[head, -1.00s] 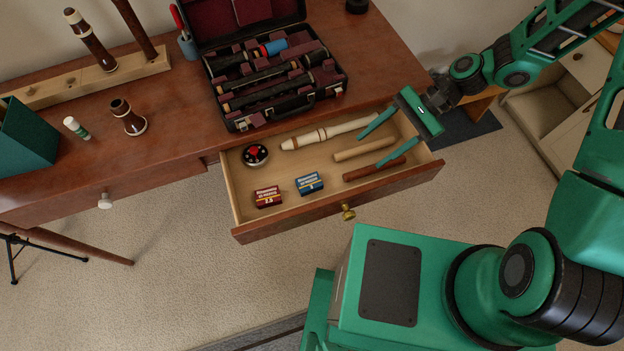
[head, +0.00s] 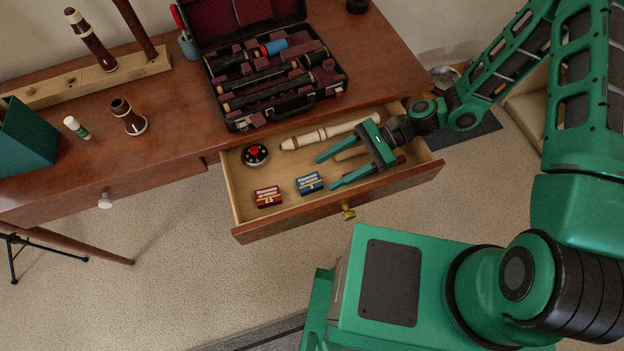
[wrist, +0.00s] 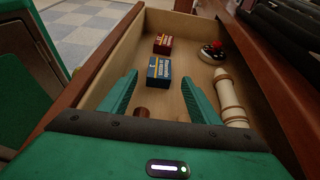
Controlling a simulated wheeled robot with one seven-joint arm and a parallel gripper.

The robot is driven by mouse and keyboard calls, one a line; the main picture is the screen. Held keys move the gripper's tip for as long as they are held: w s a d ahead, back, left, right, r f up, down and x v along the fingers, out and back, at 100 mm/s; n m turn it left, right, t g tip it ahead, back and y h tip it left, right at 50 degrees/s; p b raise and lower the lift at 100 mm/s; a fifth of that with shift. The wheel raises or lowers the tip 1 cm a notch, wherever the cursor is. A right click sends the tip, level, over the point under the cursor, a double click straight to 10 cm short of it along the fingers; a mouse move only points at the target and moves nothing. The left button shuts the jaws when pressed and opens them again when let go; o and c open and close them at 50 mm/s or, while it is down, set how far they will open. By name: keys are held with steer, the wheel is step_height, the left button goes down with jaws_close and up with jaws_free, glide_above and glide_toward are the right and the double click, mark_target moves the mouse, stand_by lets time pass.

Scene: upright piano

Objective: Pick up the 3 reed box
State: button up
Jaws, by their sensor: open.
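The blue reed box (head: 309,183) lies in the open drawer; its number is too small to read surely. A red reed box (head: 267,196), whose label seems to read 2.5, lies left of it. My gripper (head: 325,173) is open, its fingers pointing left just to the right of the blue box. In the wrist view the blue box (wrist: 158,72) shows between and beyond the fingertips, apparently clear of them. The red box (wrist: 163,44) is farther off.
The drawer (head: 245,222) also holds a round tin (head: 255,154), a pale instrument joint (head: 325,134) and wooden rods partly hidden under my gripper. The drawer's front wall and the desk edge bound the space. An open instrument case (head: 240,122) stands on the desk above.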

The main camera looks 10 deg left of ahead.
mark_target(317, 178)
steer(key=shift+x, duration=2.55)
steer(key=c, duration=1.1)
